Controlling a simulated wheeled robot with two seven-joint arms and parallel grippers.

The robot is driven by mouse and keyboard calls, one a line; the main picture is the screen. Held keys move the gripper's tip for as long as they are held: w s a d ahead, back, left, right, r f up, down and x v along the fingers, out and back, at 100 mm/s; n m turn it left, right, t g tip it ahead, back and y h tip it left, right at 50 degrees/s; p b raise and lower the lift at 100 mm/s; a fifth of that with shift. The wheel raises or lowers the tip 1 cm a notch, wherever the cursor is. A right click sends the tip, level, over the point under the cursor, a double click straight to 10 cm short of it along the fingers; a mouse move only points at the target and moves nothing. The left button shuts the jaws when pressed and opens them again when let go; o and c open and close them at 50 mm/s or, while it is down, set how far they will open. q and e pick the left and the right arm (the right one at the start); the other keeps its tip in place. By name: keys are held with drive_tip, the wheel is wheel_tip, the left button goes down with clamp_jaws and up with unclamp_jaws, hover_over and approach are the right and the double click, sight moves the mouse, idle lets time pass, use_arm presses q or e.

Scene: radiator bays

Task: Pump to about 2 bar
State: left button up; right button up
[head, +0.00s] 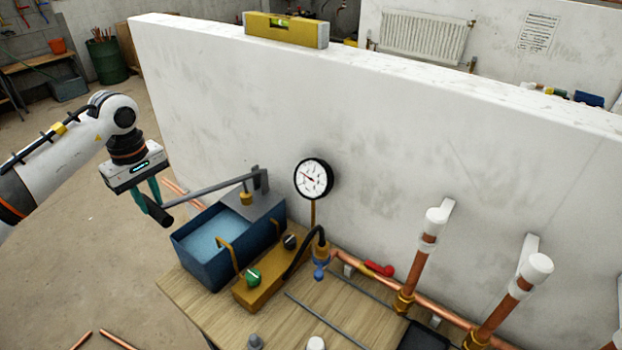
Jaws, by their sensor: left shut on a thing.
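My left gripper (149,205) is shut on the black grip of the pump lever (207,188), at the lever's left end. The lever slopes slightly up to the right to its pivot post above the pump. The blue pump tank (205,275) is open and holds light blue water (216,236). A brass valve block (268,287) carries a green knob (253,277) and a black knob (290,241). My right gripper is out of view.
The pump stands on a wooden bench (220,318) against a white wall (240,110). A black hose (304,252) runs to a blue-handled valve (320,267). Copper pipes (412,272) rise at right. A yellow level (286,30) lies on the wall top. Open floor lies at left.

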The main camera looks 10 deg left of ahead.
sight(153, 215)
use_arm(q)
drive_tip(key=shift+s+f+t+h+b, duration=0.15)
drive_tip(key=shift+f+t+b, duration=0.2)
drive_tip(key=shift+f+b, duration=0.8)
drive_tip(key=shift+s+f+t+h+b, duration=0.25)
drive_tip(key=shift+f+b, duration=0.35)
drive_tip(key=shift+b, duration=0.95)
drive_tip(key=shift+s+f+t+h+b, duration=0.1)
drive_tip(key=shift+f+t+b, duration=0.3)
drive_tip(key=shift+f+b, duration=0.75)
drive_tip(key=shift+a+f+b, duration=0.1)
drive_tip(key=shift+f+b, duration=0.05)
drive_tip(key=shift+b, duration=0.75)
drive_tip(key=shift+o, duration=0.3)
drive_tip(key=shift+s+a+f+t+h+b, duration=0.15)
drive_tip(key=shift+f+t+b, duration=0.15)
drive_tip(key=shift+f+b, duration=0.75)
drive_tip(key=shift+d+f+t+h+b, duration=0.15)
drive_tip(key=shift+f+t+b, duration=0.25)
drive_tip(key=shift+b, duration=1.1)
drive_tip(key=shift+g, duration=0.7)
drive_tip(key=r+p, duration=0.1)
drive_tip(key=p, duration=0.1)
drive_tip(key=r+p, duration=0.2)
drive_tip(key=p, duration=0.1)
drive_tip(key=r+p, duration=0.1)
drive_tip(key=p, duration=0.2)
drive_tip(key=shift+w+r, duration=0.3)
drive_tip(key=shift+r, duration=0.2)
drive_tip(key=shift+c, duration=0.3)
